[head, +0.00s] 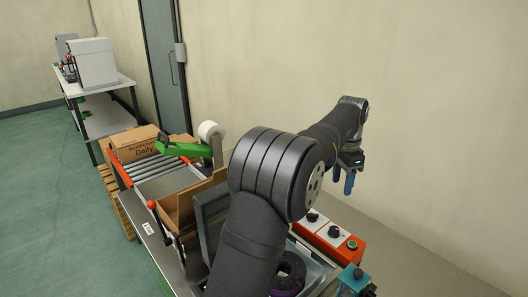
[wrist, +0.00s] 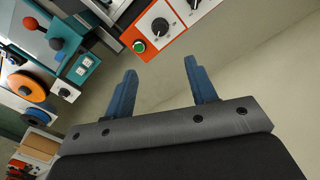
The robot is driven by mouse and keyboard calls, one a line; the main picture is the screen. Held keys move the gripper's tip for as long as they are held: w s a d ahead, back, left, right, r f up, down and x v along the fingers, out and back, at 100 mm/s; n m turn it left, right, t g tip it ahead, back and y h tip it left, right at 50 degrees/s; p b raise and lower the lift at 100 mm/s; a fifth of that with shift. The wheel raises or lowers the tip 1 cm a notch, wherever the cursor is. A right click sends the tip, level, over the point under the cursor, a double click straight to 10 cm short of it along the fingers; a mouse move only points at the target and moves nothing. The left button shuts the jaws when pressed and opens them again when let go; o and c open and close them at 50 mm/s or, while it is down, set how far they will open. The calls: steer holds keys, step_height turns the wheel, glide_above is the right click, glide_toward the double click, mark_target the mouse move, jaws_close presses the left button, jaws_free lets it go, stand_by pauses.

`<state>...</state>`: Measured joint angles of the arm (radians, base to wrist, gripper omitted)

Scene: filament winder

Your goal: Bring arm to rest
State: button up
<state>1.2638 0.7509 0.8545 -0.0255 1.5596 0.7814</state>
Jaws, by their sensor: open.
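My gripper (head: 343,181) is at the far end of my dark arm in the head view, out over the right side of the bench and close to the pale wall. Its blue fingers point down. In the wrist view my gripper (wrist: 162,88) shows two blue fingers set wide apart, with nothing between them. The fingers touch nothing that I can see. An orange control box (head: 330,240) with black knobs and a green button lies below and in front of my gripper, and it also shows at the top of the wrist view (wrist: 150,27).
A dark spool (head: 290,270) sits beside my arm, partly hidden. A teal device (head: 354,278) stands at the front right. A cardboard box (head: 135,143), roller conveyor (head: 160,172) and tape dispenser (head: 185,148) are at left. Space beside the wall right of my gripper is clear.

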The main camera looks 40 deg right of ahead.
mark_target(334, 229)
steer(key=f, duration=1.7)
steer(key=shift+s+a+f, duration=0.15)
steer(key=shift+s+f, duration=0.1)
steer(key=shift+s, duration=0.05)
steer(key=shift+f, duration=0.3)
steer(key=shift+r+n, duration=0.3)
steer(key=shift+n, duration=0.6)
steer(key=n, duration=1.1)
steer(key=shift+n, duration=0.4)
steer(key=n, duration=0.4)
steer(key=shift+s+h, duration=0.1)
steer(key=shift+h, duration=0.2)
stand_by(0.4)
